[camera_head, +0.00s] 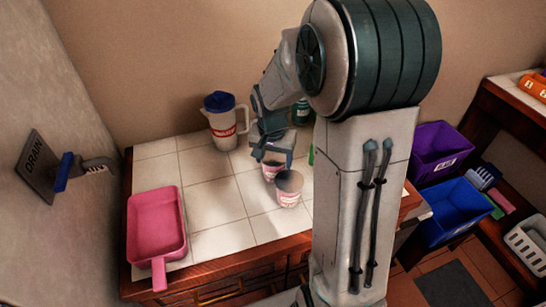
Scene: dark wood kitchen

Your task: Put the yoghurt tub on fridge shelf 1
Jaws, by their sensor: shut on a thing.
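Two similar small white tubs with pink print are at the tiled counter (214,203). My gripper (273,158) points down over the rear tub (271,172) and is shut on it near its top. Whether this tub touches the counter or hangs just above it, I cannot tell. The other tub (288,194) stands upright just in front and to the right, with a greyish top. Their labels are too small to read, so I cannot tell which is yoghurt. No fridge or fridge shelf is in view.
A clear jug with a blue lid (221,121) stands behind left. A pink tray (156,228) lies at the counter's left. Purple (440,150) and blue (455,212) bins are at right. The middle-left tiles are clear.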

